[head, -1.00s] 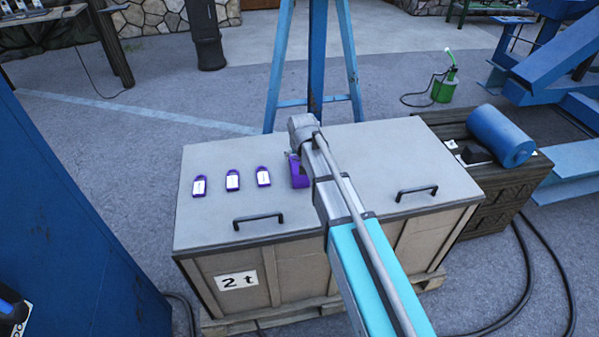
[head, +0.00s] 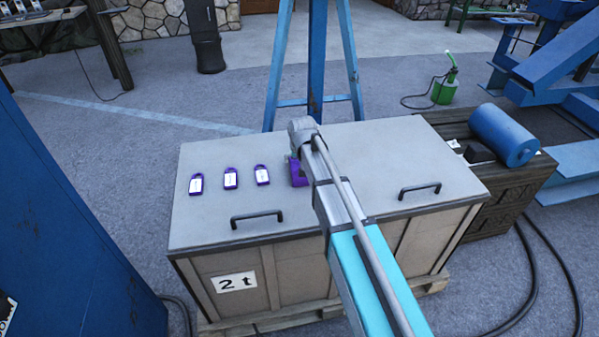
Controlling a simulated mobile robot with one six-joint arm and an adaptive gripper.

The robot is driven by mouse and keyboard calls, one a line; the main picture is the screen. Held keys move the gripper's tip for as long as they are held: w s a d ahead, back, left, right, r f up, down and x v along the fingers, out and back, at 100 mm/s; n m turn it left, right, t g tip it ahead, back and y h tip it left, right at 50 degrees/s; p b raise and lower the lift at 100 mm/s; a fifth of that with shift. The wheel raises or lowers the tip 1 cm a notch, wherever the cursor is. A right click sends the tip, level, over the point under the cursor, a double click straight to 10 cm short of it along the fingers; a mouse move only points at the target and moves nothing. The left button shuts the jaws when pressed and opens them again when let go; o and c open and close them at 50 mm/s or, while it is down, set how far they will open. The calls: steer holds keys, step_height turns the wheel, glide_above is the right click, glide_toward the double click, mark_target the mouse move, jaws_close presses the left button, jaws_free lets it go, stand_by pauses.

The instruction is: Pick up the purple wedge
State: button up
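The purple wedge (head: 299,173) is on or just above the grey lid of the box (head: 390,150), left of my arm. My arm covers part of it. My gripper (head: 297,157) is at the wedge, below the grey wrist end of the arm. Its fingers are mostly hidden, so I cannot tell whether they are open or shut on the wedge, or whether the wedge touches the lid.
Three purple tags with white labels, left (head: 196,184), middle (head: 231,178) and right (head: 262,174), lie on the lid. Two black handles (head: 257,219) (head: 419,190) stand up near its front edge. A blue stand (head: 315,60) rises behind.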

steer(key=shift+w+f, duration=0.15)
steer(key=shift+f, duration=0.2)
stand_by(0.4)
steer(key=c, duration=1.1)
